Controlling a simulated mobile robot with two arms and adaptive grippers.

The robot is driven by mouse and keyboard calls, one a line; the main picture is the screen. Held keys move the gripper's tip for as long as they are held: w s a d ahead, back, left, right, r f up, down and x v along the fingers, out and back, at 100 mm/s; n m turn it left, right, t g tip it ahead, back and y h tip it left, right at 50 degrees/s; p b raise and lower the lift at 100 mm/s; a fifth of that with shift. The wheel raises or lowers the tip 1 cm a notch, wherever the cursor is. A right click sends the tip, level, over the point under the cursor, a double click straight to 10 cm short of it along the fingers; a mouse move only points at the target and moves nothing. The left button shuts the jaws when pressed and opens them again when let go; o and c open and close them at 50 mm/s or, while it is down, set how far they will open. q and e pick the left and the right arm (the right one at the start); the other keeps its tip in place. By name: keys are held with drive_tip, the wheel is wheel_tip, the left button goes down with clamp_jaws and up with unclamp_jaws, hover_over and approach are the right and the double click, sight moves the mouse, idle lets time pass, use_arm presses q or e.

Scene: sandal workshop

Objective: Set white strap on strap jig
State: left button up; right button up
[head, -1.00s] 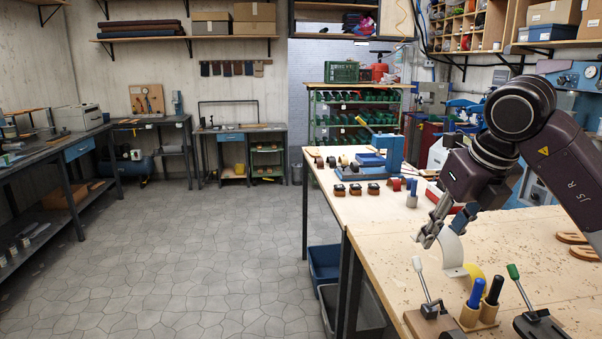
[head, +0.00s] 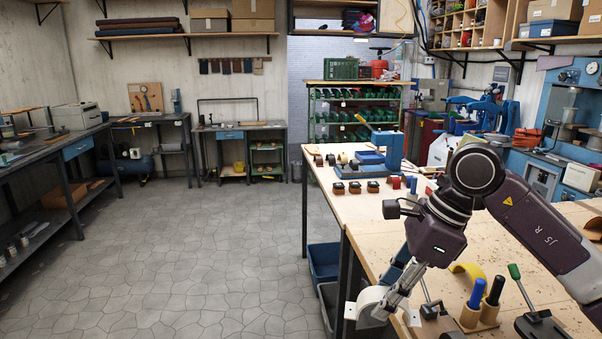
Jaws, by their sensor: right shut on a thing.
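The white strap (head: 369,297) is a curved white band with small flat end tabs. My right gripper (head: 391,298) is shut on it and holds it at the left front edge of the near workbench, partly out over the floor side. A wooden block with a toggle clamp (head: 436,321) stands just right of the strap, partly hidden by my gripper. A second, dark clamp with a green handle (head: 515,271) stands further right. I cannot tell for certain which fixture is the strap jig. My left gripper is out of view.
A tan holder with a blue tool (head: 476,294) and a black tool (head: 495,291) stands between the clamps. A yellow curved strap (head: 468,270) is behind it. Bins (head: 324,264) sit below the bench's left edge. Small brown blocks (head: 355,188) stand on the far bench.

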drive_tip(key=s+a+f+n+g+h, duration=0.1)
drive_tip(key=s+f+n+g+h, duration=0.2)
drive_tip(key=s+f+n, duration=0.65)
drive_tip(key=s+a+f+n+g+h, duration=0.1)
drive_tip(key=s+f+n+g+h, duration=0.2)
drive_tip(key=s+n, duration=0.7)
drive_tip(key=w+d+f+y, duration=0.1)
drive_tip(key=w+d, duration=0.3)
drive_tip(key=d, duration=0.2)
drive_tip(key=shift+w+d+n+t, duration=0.25)
drive_tip(key=shift+d+n+t, duration=0.05)
drive_tip(key=shift+d+n, duration=0.05)
drive_tip(key=shift+w+r, duration=0.1)
